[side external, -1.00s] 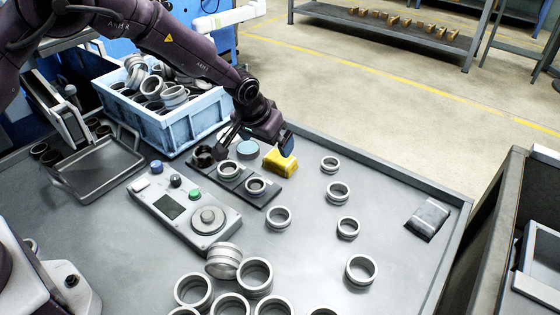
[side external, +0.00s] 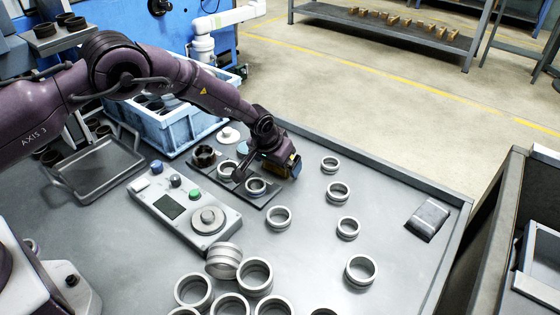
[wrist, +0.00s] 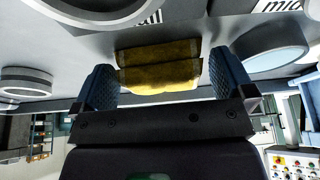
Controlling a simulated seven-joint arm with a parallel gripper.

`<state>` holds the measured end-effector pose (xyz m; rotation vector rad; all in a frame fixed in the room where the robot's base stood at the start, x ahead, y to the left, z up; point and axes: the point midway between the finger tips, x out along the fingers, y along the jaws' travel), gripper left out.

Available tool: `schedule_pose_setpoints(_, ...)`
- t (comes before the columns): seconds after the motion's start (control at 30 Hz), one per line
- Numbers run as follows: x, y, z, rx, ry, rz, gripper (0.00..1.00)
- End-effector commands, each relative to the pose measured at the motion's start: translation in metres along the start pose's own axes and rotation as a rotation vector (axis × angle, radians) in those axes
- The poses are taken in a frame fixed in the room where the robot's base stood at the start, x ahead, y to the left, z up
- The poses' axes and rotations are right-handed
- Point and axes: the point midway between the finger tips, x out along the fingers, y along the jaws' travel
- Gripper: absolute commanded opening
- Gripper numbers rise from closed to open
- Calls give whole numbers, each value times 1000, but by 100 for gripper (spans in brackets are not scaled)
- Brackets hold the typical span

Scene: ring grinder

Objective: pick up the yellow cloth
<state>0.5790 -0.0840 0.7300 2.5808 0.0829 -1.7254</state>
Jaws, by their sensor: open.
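The yellow cloth (wrist: 160,66) is a folded, block-like pad on the grey table. In the wrist view it lies between the two blue ridged fingers of my gripper (wrist: 159,80), with a narrow gap on each side. The fingers are open and do not appear closed on it. In the side view my gripper (side external: 284,166) is low over the table, beside the dark ring fixture, and hides nearly all of the cloth.
The dark fixture plate (side external: 250,186) holds rings just left of my gripper. A control box (side external: 185,210) stands nearer the camera. Loose metal rings, such as one (side external: 278,217), are scattered around. A blue crate (side external: 185,130) is behind.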

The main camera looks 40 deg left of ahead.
Motion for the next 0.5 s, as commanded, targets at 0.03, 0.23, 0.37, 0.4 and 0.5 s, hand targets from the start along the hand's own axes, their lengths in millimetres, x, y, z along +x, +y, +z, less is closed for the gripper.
schedule_pose_setpoints(0.03, 0, 0, 0, 0, 0, 0, 100)
schedule_pose_setpoints(0.23, 0, 0, 0, 0, 0, 0, 63)
schedule_pose_setpoints(0.37, -1, 0, 0, 0, 1, 0, 62)
schedule_pose_setpoints(0.4, -1, 0, 0, 0, 1, 0, 62)
schedule_pose_setpoints(0.5, -1, 0, -1, 0, 1, 0, 62)
